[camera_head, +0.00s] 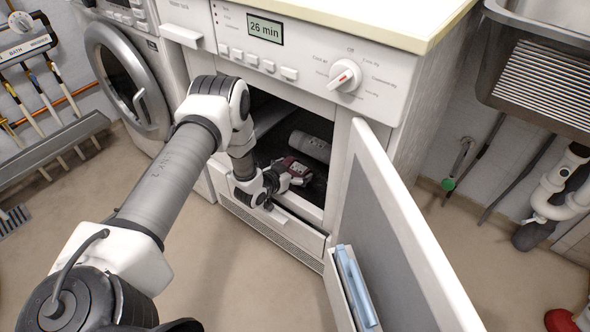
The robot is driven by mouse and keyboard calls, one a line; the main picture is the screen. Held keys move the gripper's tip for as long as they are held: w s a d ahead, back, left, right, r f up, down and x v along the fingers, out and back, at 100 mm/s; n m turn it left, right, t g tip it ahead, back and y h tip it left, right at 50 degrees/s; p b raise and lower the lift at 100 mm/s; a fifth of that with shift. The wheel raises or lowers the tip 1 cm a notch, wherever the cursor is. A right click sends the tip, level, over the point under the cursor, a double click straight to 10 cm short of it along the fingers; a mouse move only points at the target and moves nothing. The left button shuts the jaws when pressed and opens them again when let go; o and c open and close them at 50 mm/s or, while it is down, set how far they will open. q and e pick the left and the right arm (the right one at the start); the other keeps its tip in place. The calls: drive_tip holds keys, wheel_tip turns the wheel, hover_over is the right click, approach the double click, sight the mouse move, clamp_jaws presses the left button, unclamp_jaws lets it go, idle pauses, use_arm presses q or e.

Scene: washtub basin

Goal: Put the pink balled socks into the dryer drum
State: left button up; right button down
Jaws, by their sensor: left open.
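My left arm reaches from the lower left into the open front of the dryer (317,106). My left gripper (292,178) is open just inside the dark drum opening (318,191). A small dark pink-red shape (299,168) shows right at its fingers, in shadow. It looks like the balled socks, but the fingers partly cover it, and I cannot tell whether it rests on the drum floor. My right gripper is not in view.
The dryer door (400,230) stands wide open to the right of the opening, with a blue-edged piece (355,285) on it. A grey cylinder (310,146) lies deeper in the drum. A front-loading washer (125,75) stands left. A metal sink (550,70) is at the upper right.

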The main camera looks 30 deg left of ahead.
use_arm(q)
drive_tip(key=shift+p+v, duration=2.6)
drive_tip(key=shift+v, duration=3.4)
